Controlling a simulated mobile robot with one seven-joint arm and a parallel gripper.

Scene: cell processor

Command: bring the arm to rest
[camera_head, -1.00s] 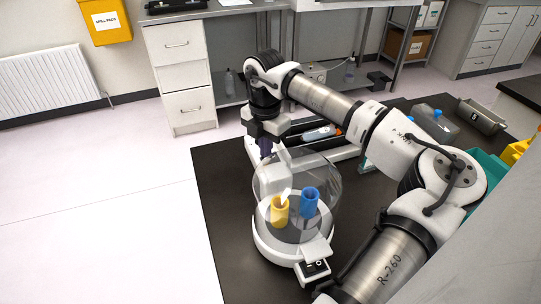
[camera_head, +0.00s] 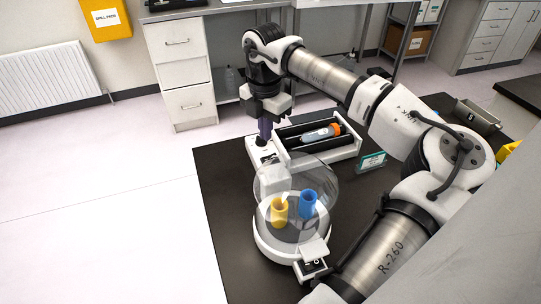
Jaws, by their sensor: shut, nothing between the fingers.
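My gripper (camera_head: 264,132) hangs from my arm at the upper middle, pointing down. It is shut with nothing in it, above the left end of a white device with a dark tray (camera_head: 318,138). A clear tube with an orange cap (camera_head: 322,133) lies in that tray, to the right of the gripper. My arm reaches from the lower right, up and over to the left. A round white cell processor (camera_head: 262,237) with a clear dome stands in front of the gripper. A yellow cup (camera_head: 279,209) and a blue cup (camera_head: 308,203) stand inside it.
The black table (camera_head: 222,215) is bare at its left side. A small sign (camera_head: 371,161) stands right of the tray device. A grey bin (camera_head: 477,116) is at the right, behind my arm. White drawers (camera_head: 184,70) stand beyond the table, with open floor left.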

